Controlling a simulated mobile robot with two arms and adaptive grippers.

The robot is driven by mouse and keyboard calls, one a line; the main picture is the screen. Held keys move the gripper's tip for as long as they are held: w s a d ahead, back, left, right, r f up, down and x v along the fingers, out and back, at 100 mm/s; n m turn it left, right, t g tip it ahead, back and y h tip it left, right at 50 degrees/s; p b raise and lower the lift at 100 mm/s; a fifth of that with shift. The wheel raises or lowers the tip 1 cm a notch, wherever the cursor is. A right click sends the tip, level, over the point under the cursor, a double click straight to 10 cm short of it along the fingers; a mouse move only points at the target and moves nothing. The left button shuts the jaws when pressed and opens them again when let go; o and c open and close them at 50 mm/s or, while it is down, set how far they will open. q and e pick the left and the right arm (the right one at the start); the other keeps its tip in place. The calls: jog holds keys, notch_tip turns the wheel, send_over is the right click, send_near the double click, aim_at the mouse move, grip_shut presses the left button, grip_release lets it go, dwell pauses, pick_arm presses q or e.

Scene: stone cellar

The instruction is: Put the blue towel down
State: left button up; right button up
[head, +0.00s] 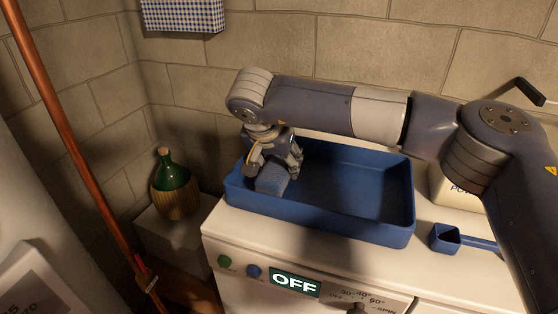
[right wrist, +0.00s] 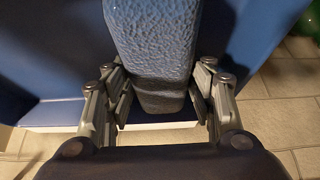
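The blue towel (head: 272,179) is a small folded block, low at the left end of the blue tray (head: 370,231). In the right wrist view the towel (right wrist: 155,45) runs up between the fingers, textured and lighter on top, with a dark end. My right gripper (head: 273,160) points down into the tray. In the right wrist view its fingers (right wrist: 160,92) lie close along both sides of the towel and look shut on it. Whether the towel's underside touches the tray floor is hidden. My left gripper is not in view.
The tray stands on a white washing machine (head: 228,235) whose display reads OFF. A blue scoop (head: 446,238) and a pale box (head: 455,195) are right of the tray. A green bottle (head: 174,185) stands at the left. Most of the tray floor is bare.

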jog(key=shift+o, duration=1.3)
jog(key=shift+r, duration=0.1)
jog(key=shift+r, duration=0.2)
jog(key=b+v, duration=0.2)
jog(key=v, duration=0.8)
jog(key=shift+s+a+r, duration=0.15)
jog(key=shift+r, duration=0.1)
jog(key=shift+s+r, duration=0.3)
jog(key=shift+r, duration=0.25)
jog(key=shift+f, duration=0.1)
